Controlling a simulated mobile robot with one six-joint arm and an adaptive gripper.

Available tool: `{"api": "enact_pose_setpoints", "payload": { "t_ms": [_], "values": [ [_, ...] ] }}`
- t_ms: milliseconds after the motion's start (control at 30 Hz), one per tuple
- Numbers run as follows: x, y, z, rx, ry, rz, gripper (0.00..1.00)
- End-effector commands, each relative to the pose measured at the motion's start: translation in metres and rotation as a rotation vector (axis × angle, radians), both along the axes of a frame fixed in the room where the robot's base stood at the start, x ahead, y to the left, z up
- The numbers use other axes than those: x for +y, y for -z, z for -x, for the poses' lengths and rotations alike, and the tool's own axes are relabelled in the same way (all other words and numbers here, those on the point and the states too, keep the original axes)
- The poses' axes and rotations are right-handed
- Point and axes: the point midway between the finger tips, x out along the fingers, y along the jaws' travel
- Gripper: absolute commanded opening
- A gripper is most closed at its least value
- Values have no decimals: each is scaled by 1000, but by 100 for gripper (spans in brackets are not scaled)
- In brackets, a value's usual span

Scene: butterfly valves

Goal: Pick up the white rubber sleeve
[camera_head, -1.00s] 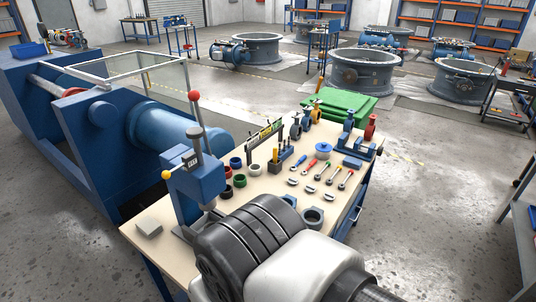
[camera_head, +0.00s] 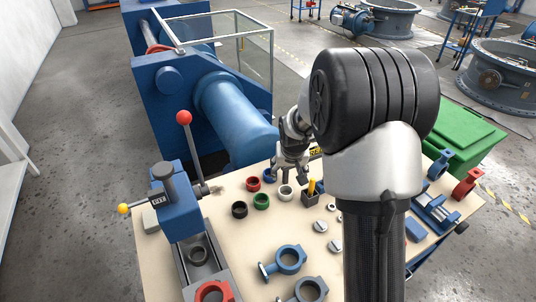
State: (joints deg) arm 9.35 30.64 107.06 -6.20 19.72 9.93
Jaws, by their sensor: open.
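The white rubber sleeve (camera_head: 286,193) stands on the bench top as a short pale ring, near a dark holder. My gripper (camera_head: 289,178) is open and points down, just above and behind the sleeve in the picture. Its fingers look empty. I cannot tell the exact gap between the fingertips and the sleeve. My own arm covers the bench to the right of the gripper.
Other sleeves stand close by: red (camera_head: 253,184), green (camera_head: 261,201), black (camera_head: 239,210) and blue (camera_head: 268,176). A dark holder (camera_head: 310,199) with yellow-handled items is just right. A blue press (camera_head: 178,203) stands left; a blue valve body (camera_head: 288,260) lies in front.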

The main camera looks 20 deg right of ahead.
Motion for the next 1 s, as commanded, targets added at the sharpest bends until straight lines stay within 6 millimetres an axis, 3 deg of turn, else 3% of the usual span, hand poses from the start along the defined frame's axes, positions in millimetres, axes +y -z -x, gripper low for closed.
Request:
{"api": "enact_pose_setpoints", "payload": {
  "t_ms": [100,367,700,833,1000],
  "values": [
    [-10,32,-15,6,16,-5,60],
    [-17,69,-30,4,26,-8,60],
    [-24,138,-56,5,26,-8,60],
    [-27,156,-64,4,26,-8,60],
    [-28,165,-69,3,26,-7,60]
  ]
}}
